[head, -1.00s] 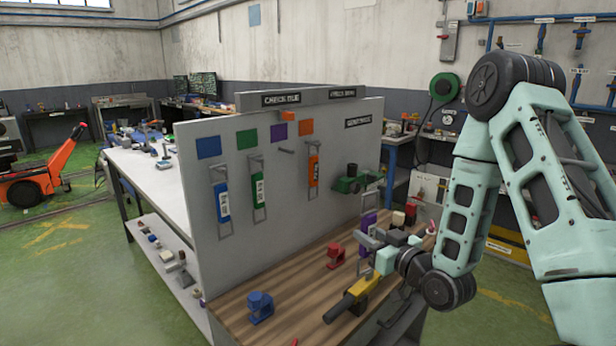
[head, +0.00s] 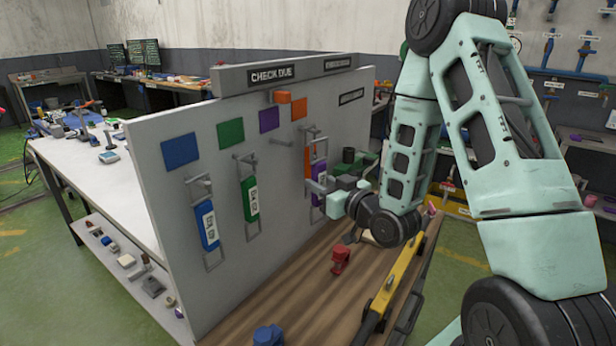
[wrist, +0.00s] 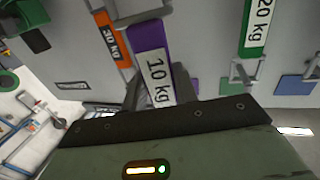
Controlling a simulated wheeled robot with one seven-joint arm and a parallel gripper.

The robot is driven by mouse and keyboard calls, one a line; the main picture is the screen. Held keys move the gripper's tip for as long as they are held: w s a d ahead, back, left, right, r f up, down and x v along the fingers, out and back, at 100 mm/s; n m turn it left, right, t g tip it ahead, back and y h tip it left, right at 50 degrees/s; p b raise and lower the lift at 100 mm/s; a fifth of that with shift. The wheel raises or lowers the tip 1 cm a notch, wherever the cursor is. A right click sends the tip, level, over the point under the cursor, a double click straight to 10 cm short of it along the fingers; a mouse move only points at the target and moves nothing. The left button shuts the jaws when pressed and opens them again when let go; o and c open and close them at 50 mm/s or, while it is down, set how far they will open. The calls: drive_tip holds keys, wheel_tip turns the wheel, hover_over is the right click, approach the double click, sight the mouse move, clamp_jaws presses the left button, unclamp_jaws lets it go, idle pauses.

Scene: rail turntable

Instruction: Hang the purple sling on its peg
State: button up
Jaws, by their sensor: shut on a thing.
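My gripper (head: 327,186) is shut on the purple sling (head: 317,171), which hangs upright in front of the board and partly covers the orange sling. In the wrist view the purple sling (wrist: 150,62) shows its "10 kg" label, with my dark fingers (wrist: 157,92) at it. The purple square (head: 269,120) is on the board (head: 165,235), between the green and orange squares. A bare peg (head: 283,141) sticks out below it, left of the held sling and apart from it.
The blue sling (head: 205,218) and green sling (head: 250,198) hang left of the peg. The orange sling (head: 308,152) hangs close behind the held one; it also shows in the wrist view (wrist: 110,35). A red clamp (head: 340,260), blue clamp (head: 268,336) and yellow tool (head: 396,275) are on the bench.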

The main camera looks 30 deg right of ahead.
drive_tip(key=shift+w+a+f, duration=0.3)
drive_tip(key=shift+w+a, duration=0.35)
drive_tip(key=shift+w, duration=0.95)
drive_tip(key=shift+w+a+f, duration=0.35)
drive_tip(key=shift+w+a, duration=0.35)
drive_tip(key=shift+w, duration=0.9)
drive_tip(key=shift+w+a+f, duration=0.3)
drive_tip(key=shift+w+a, duration=0.35)
drive_tip(key=shift+w, duration=0.95)
drive_tip(key=o, duration=1)
drive_tip(key=shift+o, duration=0.2)
